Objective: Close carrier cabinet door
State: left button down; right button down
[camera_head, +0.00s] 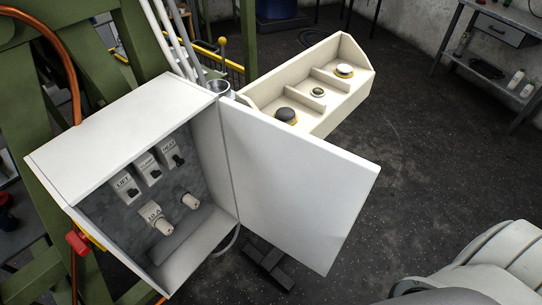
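The carrier cabinet (85,165) is a white box at the left, its front open. Its door (295,190) is a white panel hinged on the cabinet's right edge and stands wide open, swung out to the right. Inside the cabinet are labelled switches (152,170) and two pale cylindrical parts (163,227) lower down. No gripper fingers show. A pale rounded part at the bottom right corner looks like my own arm, and it is apart from the door.
A cream tray-like box (270,93) with black, yellow and white buttons stands behind the door. Green frame beams (140,35) and an orange cable (75,70) are at the left. A grey workbench (495,30) is at the far right. Dark floor (420,150) right of the door is clear.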

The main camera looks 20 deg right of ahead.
aim_at(303, 193)
jog(key=l+u, duration=0.2)
jog(key=l, duration=0.25)
jog(key=l+u, duration=0.25)
jog(key=l, duration=0.15)
jog(key=l+u, duration=0.2)
jog(key=l, duration=0.25)
jog(key=k+l+u, duration=0.2)
jog(key=l, duration=0.25)
jog(key=l+u, duration=0.2)
jog(key=l, duration=0.2)
jog(key=k+l+u, duration=0.1)
jog(key=l+u, duration=0.15)
jog(key=l, duration=0.15)
jog(key=k+l+u, duration=0.2)
jog(key=l, duration=0.2)
jog(key=l+u, duration=0.3)
jog(key=k, duration=0.05)
